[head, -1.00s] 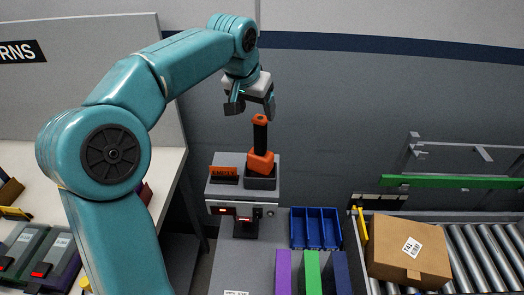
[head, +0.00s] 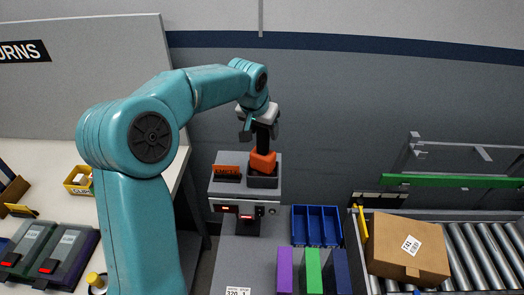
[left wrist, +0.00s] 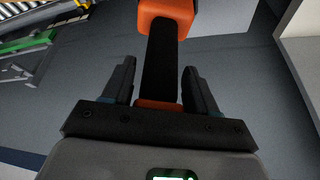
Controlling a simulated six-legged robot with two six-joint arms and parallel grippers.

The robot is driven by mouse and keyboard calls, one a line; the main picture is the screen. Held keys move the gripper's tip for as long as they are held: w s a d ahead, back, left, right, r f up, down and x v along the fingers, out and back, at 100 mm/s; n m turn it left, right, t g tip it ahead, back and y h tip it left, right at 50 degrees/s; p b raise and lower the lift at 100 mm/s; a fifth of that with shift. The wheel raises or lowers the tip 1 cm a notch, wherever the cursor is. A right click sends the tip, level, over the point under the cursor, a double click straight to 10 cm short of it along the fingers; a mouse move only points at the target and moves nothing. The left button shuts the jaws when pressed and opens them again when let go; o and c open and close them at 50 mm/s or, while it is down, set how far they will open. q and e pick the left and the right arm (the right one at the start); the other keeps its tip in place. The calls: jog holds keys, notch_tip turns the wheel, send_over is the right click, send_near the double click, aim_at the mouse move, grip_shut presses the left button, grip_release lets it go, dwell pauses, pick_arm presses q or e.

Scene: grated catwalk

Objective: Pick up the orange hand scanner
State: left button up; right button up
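The orange hand scanner (head: 262,163) stands upright in a dark cradle (head: 262,181) on the grey charging station, its black handle pointing up. My left gripper (head: 258,128) has come down over the handle from above. In the left wrist view the black handle (left wrist: 160,65) runs between the two fingers of the left gripper (left wrist: 160,85), with a visible gap on each side. The fingers are open and do not touch it. The scanner's orange body (left wrist: 168,12) shows at the top there. My right gripper is not in view.
A blue divided tray (head: 316,226) and purple, green and navy upright items (head: 313,270) are right of the station. A cardboard box (head: 408,248) sits on the roller conveyor (head: 475,250). A white table (head: 60,170) with devices stands at left.

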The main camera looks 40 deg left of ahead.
pick_arm(q)
jog(key=c, duration=0.5)
jog(key=shift+w+d, duration=0.1)
jog(key=shift+w, duration=0.05)
grip_shut()
